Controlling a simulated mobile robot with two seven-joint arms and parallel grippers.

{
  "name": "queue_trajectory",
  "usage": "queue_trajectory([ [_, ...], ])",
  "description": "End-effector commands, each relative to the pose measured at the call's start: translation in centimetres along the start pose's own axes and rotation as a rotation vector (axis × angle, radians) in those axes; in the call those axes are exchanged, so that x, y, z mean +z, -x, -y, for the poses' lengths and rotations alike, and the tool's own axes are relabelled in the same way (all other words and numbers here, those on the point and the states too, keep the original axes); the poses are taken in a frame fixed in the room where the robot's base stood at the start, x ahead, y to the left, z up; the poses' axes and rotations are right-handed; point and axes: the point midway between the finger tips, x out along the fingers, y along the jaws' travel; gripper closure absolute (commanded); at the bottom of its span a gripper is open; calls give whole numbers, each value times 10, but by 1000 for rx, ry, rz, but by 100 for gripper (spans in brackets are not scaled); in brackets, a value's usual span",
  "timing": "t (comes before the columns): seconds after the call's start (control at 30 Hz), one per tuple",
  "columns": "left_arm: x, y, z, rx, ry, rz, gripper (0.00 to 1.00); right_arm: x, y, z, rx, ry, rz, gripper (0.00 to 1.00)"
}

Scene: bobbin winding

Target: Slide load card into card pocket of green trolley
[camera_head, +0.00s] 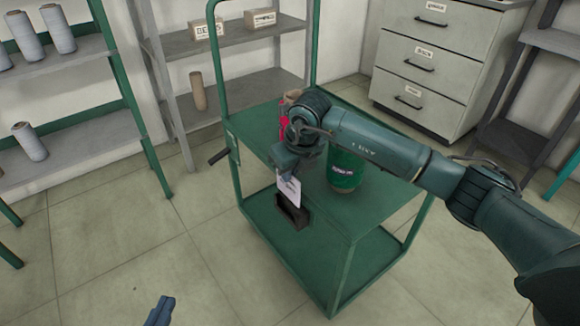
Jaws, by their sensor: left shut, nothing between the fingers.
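The green trolley (262,142) stands in the middle of the head view. A dark card pocket (291,215) is on its near side, below the top shelf's edge. My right gripper (288,176) reaches over the trolley from the right and is shut on the white load card (290,188). The card hangs slightly tilted, its lower edge at the pocket's mouth. I cannot tell whether that edge is inside the pocket or just in front of it. My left gripper (164,304) is shut and empty, low over the floor at the bottom edge.
A green canister (344,171) stands on the trolley's top, behind my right arm. A red item (283,118) is partly hidden by my wrist. Shelves with grey spools (30,141) are at left. A drawer cabinet (430,55) stands at the back right. Floor left of the trolley is clear.

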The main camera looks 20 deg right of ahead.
Motion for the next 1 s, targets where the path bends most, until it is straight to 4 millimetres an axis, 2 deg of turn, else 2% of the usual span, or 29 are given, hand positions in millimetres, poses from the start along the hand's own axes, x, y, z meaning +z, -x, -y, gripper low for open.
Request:
queue_trajectory([
  [0.03,6,-3,-1,-2,-13,-33,100,-4,-13,0,1,0,-1,100],
  [0.07,5,-4,-2,-3,-20,-53,100,-5,-17,0,1,0,0,100],
  [0.1,-1,-2,-1,-4,-16,-47,100,-2,-9,0,0,0,2,100],
  [0.33,0,-2,0,-4,-14,-44,100,-3,-9,0,0,1,1,100],
  [1.0,16,-6,-2,-5,-14,-43,100,-10,-32,0,0,1,0,100],
])
